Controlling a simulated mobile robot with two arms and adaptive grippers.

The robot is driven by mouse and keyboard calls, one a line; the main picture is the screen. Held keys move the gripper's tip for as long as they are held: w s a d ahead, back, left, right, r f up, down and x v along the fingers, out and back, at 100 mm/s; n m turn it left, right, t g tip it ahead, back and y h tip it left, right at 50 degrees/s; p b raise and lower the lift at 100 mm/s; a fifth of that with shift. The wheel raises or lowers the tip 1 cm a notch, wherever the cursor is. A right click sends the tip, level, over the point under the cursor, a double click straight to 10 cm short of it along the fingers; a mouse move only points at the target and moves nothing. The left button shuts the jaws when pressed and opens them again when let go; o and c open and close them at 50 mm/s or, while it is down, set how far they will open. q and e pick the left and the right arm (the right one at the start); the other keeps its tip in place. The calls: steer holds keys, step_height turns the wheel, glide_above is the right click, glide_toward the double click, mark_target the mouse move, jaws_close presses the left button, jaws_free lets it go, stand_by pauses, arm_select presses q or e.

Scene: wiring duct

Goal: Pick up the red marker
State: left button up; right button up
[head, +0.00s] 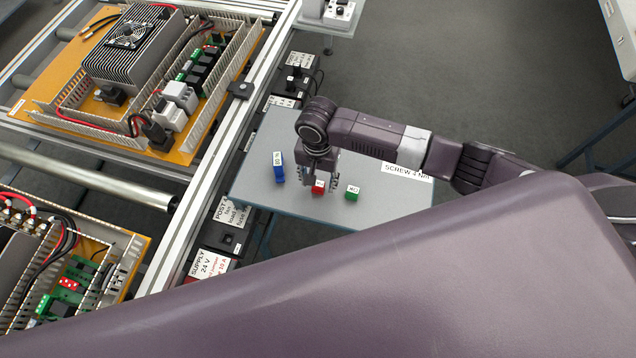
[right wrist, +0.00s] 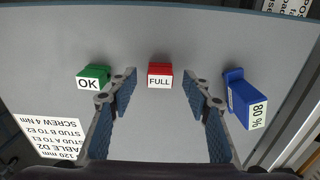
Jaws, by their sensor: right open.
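The red marker (head: 318,187) is a small block on the grey table, with a white label. In the right wrist view the red marker (right wrist: 160,76) reads FULL and stands between and beyond the fingertips. My right gripper (head: 320,180) points down over it, and in the right wrist view my right gripper (right wrist: 160,90) is open with nothing between its pads. I see no clear contact with the marker. My left gripper is not in view.
A green marker (right wrist: 93,78) labelled OK and a blue marker (right wrist: 245,98) labelled 80 % stand on either side. The grey table (head: 255,150) has bare room around them. A paper label (right wrist: 50,138) lies on it. Aluminium rails (head: 225,130) and wiring panels (head: 60,112) are at left.

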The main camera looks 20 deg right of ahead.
steer(key=shift+f, duration=0.95)
steer(key=c, duration=0.9)
